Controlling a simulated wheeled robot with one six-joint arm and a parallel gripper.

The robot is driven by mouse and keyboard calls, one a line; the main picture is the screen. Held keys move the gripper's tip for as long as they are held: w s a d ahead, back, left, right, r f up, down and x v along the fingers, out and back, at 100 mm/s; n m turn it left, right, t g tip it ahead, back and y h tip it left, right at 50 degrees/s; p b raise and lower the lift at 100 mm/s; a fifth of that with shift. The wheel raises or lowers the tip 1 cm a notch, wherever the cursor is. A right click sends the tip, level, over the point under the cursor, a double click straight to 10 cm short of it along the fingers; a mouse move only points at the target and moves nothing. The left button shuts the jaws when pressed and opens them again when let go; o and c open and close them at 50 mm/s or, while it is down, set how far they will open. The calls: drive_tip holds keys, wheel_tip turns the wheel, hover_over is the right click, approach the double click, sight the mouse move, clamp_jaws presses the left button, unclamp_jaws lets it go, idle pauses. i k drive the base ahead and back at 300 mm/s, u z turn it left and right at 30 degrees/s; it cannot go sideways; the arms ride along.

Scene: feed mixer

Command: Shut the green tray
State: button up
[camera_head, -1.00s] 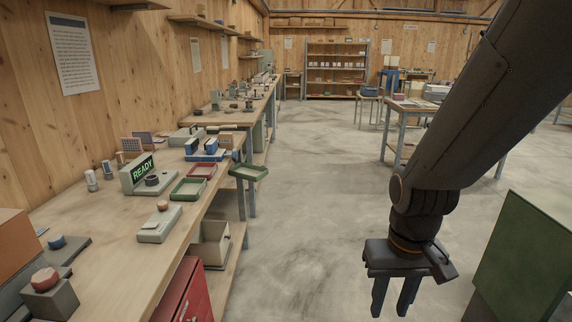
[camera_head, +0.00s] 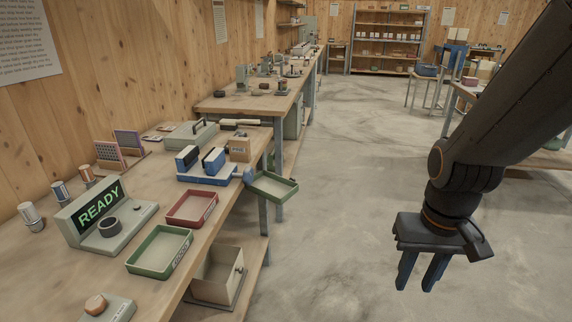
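A shallow green tray (camera_head: 272,186) juts out past the right edge of the workbench (camera_head: 232,196), over the floor, beside a small blue part. A second shallow green tray (camera_head: 160,251), with a label on its front, lies on the bench top near a red tray (camera_head: 192,209). My gripper (camera_head: 419,286) hangs at the right over open floor, pointing down, well away from both green trays. Its two fingers are apart with nothing between them.
A READY display (camera_head: 99,206), a blue fixture (camera_head: 206,173) and a wooden block (camera_head: 239,149) stand on the bench. The concrete floor (camera_head: 340,200) between bench and arm is clear.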

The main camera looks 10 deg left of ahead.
sight(274, 188)
drive_tip(key=i, duration=3.95)
drive_tip(key=u, duration=1.75)
drive_tip(key=k, duration=0.45)
drive_tip(key=u, duration=0.05)
